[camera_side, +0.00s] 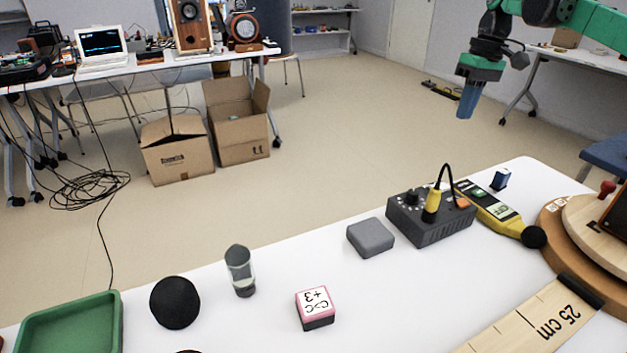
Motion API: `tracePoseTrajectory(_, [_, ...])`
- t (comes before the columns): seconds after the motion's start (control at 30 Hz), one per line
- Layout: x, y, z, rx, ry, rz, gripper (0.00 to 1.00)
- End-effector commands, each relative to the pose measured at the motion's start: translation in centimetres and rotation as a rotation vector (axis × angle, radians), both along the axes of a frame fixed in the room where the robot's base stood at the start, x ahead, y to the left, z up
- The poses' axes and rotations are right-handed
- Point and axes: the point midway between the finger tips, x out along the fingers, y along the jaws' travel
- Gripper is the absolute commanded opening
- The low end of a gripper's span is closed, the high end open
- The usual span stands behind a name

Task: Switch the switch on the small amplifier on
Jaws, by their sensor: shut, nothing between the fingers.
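The small amplifier (430,219) is a dark grey box on the white table, right of the middle. Its top carries black knobs, a yellow plug (432,205) with a black cable looping up, and an orange part (463,203) near its right end. I cannot tell which part is the switch or how it is set. My gripper (467,108) is at the upper right, high above the table and apart from the amplifier, with its blue fingers pointing down. The fingers are shut and empty.
A grey block (370,237), a glass cylinder (240,271), a black ball (174,302), a pink-edged cube (316,307), a green tray (110,322) and a wooden ruler (520,325) share the table.

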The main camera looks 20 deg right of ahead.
Motion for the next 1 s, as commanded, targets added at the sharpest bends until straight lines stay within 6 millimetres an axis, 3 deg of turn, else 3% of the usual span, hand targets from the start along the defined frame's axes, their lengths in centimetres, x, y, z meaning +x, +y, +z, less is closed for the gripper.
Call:
tracePoseTrajectory(0.37, [0.0,0.0,-0.1,0.002,0.002,0.0,0.0])
tracePoseTrajectory(0.53, [0.1,0.1,-1.1,0.001,0.002,0.0,0.0])
tracePoseTrajectory(0.67, [0.0,0.4,-2.9,0.001,0.002,0.0,0.0])
tracePoseTrajectory(1.0, [0.1,1.3,-9.6,0.001,0.002,0.001,0.0])
